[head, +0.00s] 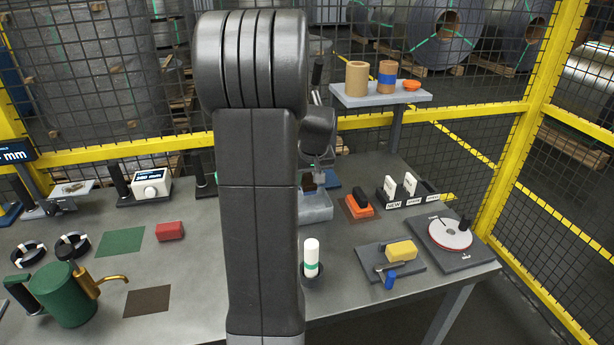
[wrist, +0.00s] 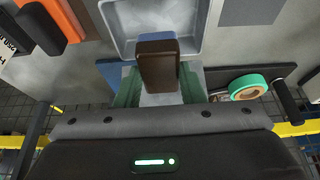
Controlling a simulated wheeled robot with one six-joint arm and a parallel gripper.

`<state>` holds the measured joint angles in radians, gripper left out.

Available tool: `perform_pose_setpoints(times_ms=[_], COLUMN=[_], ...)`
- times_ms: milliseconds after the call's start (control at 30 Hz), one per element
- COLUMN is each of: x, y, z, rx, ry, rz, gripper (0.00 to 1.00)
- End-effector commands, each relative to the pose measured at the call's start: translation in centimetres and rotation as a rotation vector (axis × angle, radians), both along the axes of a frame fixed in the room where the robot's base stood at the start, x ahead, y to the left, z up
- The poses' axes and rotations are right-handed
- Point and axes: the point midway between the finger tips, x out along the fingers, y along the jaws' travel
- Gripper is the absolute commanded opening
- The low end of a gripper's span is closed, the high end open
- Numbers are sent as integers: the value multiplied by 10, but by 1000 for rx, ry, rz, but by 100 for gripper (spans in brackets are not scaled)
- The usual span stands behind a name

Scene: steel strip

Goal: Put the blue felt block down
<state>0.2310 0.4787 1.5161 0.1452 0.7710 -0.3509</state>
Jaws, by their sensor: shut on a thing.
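The blue felt block (wrist: 157,66) is between the fingers of my gripper (wrist: 160,88) in the wrist view. It shows a dark brown face with a thin blue-grey layer along its top edge. My gripper is shut on it. An open grey tray (wrist: 118,14) lies just beyond the block in the picture; I cannot tell whether they touch. In the head view my arm hides much of the middle of the bench, and my gripper (head: 319,178) shows small above the grey tray (head: 317,208).
An orange-and-black block (head: 360,207) lies right of the tray, near white labelled cards (head: 400,185). A white bottle (head: 311,258) stands in front, and a yellow sponge (head: 401,251) lies on a dark plate. A green tape roll (wrist: 248,87) shows in the wrist view.

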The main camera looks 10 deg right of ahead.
Motion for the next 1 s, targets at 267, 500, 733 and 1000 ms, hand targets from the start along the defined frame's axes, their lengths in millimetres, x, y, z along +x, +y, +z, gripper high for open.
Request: perform_pose_setpoints(times_ms=[267, 500, 733, 1000], x=[-1, -1, -1, -1], y=[0, 0, 0, 0], z=[-14, -38, -61, -79], rx=[1, 0, 1, 0], ry=[0, 0, 1, -1], rz=[0, 0, 0, 0], gripper=[14, 14, 14, 14])
